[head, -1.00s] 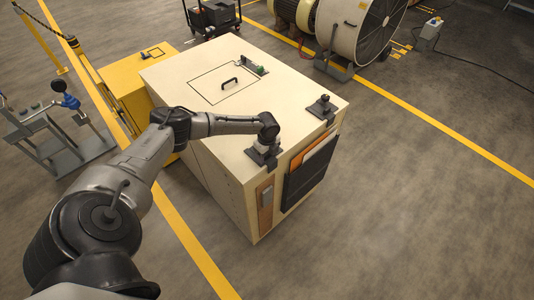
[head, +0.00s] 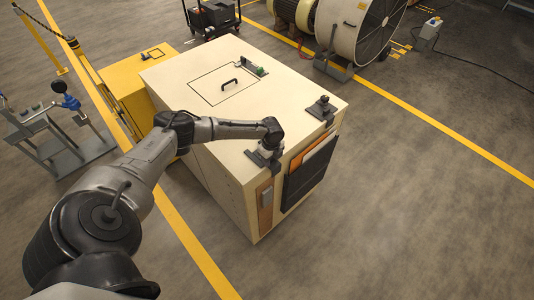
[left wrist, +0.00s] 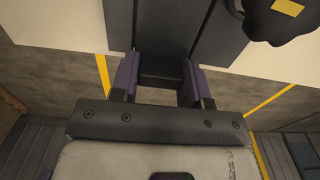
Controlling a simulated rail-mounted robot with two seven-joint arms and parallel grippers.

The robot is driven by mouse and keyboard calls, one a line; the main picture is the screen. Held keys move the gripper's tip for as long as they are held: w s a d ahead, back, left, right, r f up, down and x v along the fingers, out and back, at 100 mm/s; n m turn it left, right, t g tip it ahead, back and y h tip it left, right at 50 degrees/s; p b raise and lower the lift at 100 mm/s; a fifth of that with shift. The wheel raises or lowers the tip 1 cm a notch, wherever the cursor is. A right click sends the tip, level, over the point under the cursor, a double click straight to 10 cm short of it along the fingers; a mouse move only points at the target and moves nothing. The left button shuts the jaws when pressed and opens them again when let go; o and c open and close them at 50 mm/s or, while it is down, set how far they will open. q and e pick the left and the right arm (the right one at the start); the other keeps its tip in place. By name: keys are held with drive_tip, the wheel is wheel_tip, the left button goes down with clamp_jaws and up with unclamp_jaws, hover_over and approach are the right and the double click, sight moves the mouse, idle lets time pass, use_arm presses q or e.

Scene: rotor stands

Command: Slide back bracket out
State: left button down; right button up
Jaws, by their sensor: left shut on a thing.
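Two dark brackets sit at the edge of the cream cabinet's top in the head view. The far bracket (head: 322,109) stands near the right corner, with no gripper at it. The near bracket (head: 262,162) is under my left gripper (head: 268,153), which hides part of it. In the left wrist view my left gripper (left wrist: 160,88) has its purple-edged fingers shut on a dark block of this bracket (left wrist: 161,68). I cannot tell whether the bracket has come away from the cabinet. My right gripper is not in view.
The cream cabinet (head: 205,120) has a black holder (head: 304,184) with an orange sheet on its side. A handled hatch (head: 226,85) is on top. A yellow box (head: 140,92) adjoins it at the left. The floor at the right is clear.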

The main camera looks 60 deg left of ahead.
use_arm(q)
drive_tip(key=shift+w+d+r, duration=0.1)
drive_tip(key=shift+w+d, duration=0.05)
drive_tip(key=shift+d, duration=0.4)
drive_tip(key=shift+w+d, duration=0.15)
drive_tip(key=shift+d, duration=0.4)
drive_tip(key=c, duration=1)
unclamp_jaws()
drive_tip(key=o, duration=0.4)
wheel_tip(320, 180, up, 14)
